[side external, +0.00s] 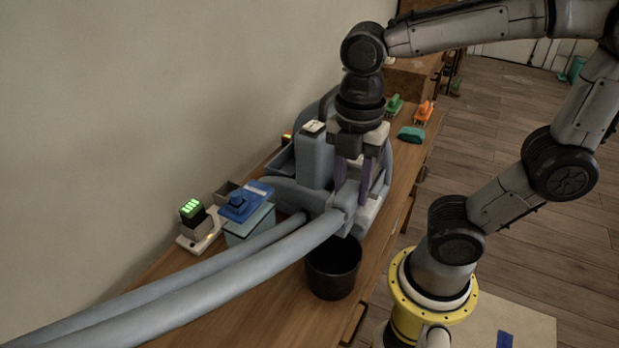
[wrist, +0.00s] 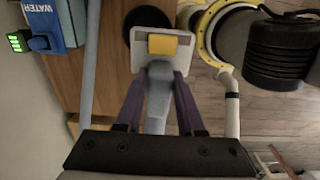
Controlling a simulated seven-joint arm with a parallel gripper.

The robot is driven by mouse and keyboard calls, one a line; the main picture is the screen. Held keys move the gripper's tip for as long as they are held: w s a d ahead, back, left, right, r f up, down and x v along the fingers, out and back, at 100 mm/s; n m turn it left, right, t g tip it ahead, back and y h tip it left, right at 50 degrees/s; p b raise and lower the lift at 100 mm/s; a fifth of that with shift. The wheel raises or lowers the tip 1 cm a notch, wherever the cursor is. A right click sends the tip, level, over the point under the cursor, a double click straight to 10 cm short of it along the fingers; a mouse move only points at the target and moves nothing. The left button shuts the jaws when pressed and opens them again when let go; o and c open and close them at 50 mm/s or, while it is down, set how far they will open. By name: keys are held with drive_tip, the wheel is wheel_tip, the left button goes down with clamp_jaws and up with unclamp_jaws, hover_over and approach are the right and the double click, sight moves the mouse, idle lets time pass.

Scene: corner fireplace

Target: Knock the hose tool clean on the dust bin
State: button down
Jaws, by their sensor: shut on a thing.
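My gripper (side external: 357,182) points down with its purple fingers shut on the grey-blue hose tool (side external: 347,196). In the wrist view the fingers (wrist: 159,80) sit on either side of the tool's grey neck (wrist: 157,98). The tool's pale flat head with a yellow patch (wrist: 163,45) lies just beyond the fingertips. The black round dust bin (side external: 333,271) stands below and slightly left of the tool in the side view. In the wrist view the bin (wrist: 130,30) is partly hidden behind the tool. I cannot tell whether tool and bin touch.
A grey-blue machine (side external: 316,160) stands close behind my gripper. Thick hoses (side external: 235,278) run to the lower left. A blue-topped box (side external: 247,203) and a charger with a green-lit battery (side external: 192,210) stand at left. Brushes (side external: 424,111) and a teal block (side external: 411,134) lie on the far bench.

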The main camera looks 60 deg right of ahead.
sight(359, 209)
drive_tip(key=shift+s+d+f, duration=0.15)
drive_tip(key=shift+s+d, duration=0.15)
drive_tip(key=shift+s, duration=0.5)
wheel_tip(359, 209, down, 4)
drive_tip(key=shift+f, duration=0.25)
wheel_tip(359, 209, down, 6)
drive_tip(key=shift+f, duration=0.25)
drive_tip(key=shift+w, duration=0.1)
idle(0.8)
